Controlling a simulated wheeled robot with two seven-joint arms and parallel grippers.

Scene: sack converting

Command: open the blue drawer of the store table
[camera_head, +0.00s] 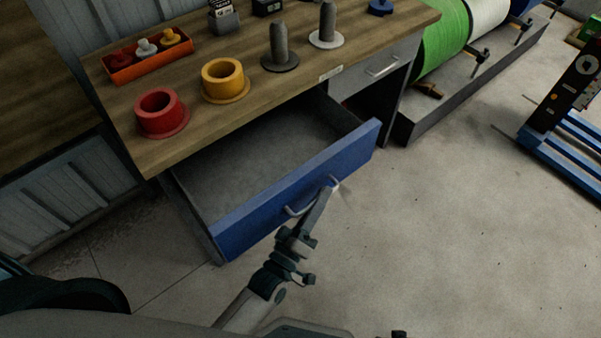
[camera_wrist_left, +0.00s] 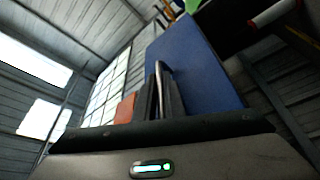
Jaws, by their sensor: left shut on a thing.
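The blue drawer (camera_head: 300,190) of the wooden-topped store table (camera_head: 215,117) stands pulled well out in the head view, and its grey inside looks empty. My left gripper (camera_head: 328,192) is shut on the drawer's handle (camera_head: 296,211), near the handle's right part. In the left wrist view the drawer front (camera_wrist_left: 203,68) stands just beyond my left gripper (camera_wrist_left: 163,100), with the handle (camera_wrist_left: 160,75) between the fingers. My right gripper is in neither view.
On the table top are a red flanged ring (camera_head: 160,113), a yellow one (camera_head: 224,80), two grey spindles and an orange tray (camera_head: 150,62). A grey drawer (camera_head: 372,72) is at the right. The floor between is clear.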

